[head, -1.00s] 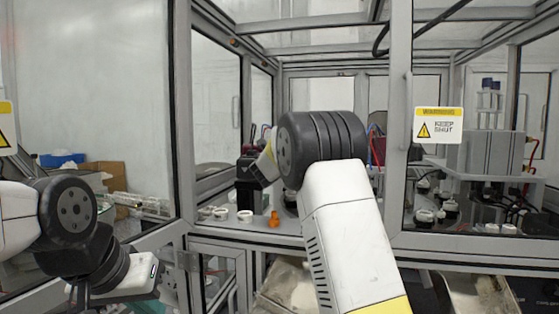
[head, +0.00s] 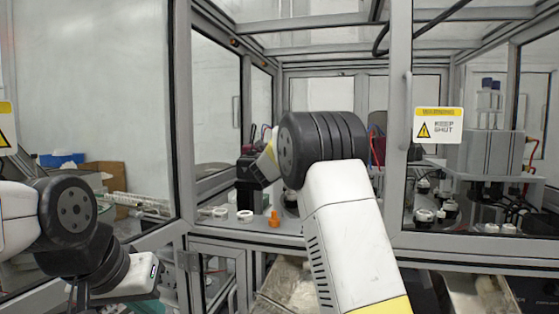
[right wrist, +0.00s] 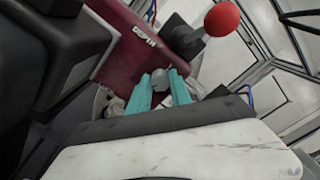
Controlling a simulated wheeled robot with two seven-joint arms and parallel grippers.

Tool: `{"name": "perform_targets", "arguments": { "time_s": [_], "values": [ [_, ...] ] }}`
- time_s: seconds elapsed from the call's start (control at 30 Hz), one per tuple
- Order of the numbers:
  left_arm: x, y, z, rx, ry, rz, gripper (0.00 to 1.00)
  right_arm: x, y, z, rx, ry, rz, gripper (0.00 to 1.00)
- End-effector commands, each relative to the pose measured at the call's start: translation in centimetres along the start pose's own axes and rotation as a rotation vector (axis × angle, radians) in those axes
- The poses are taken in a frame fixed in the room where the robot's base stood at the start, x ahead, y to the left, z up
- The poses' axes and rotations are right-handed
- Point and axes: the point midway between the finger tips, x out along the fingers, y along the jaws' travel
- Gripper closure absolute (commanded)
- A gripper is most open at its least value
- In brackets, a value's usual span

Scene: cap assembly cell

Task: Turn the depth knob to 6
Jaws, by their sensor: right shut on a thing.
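In the right wrist view a small grey depth knob (right wrist: 160,79) sits on a maroon panel (right wrist: 124,42) below white lettering that seems to read DEPTH. My right gripper (right wrist: 160,84) has its two teal fingers on either side of the knob, shut on it. The knob's scale and pointer are too small or hidden to read. In the head view my right arm's wrist blocks the sight of the knob and the right fingers. My left gripper (head: 78,296) is low at the left edge, far from the knob, with its fingers mostly out of the picture.
A red ball (right wrist: 222,19) on a lever stands close beside the panel. An orange cone-like part (head: 274,219) and white rings (head: 244,215) sit on the cell's deck. Door frames (head: 399,120) and glass enclose the cell; a warning sign (head: 438,125) hangs at right.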

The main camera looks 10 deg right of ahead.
Motion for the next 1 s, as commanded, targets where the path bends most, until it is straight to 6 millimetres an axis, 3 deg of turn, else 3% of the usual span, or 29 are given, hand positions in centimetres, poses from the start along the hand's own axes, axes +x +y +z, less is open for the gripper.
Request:
{"name": "perform_targets", "arguments": {
  "time_s": [1.0],
  "values": [
    [0.0, 0.0, 0.0, 0.0, 0.0, 0.0, 1.0, -0.02, 0.17, -0.04, -0.833, -0.001, 0.002, 1.0]
  ]
}}
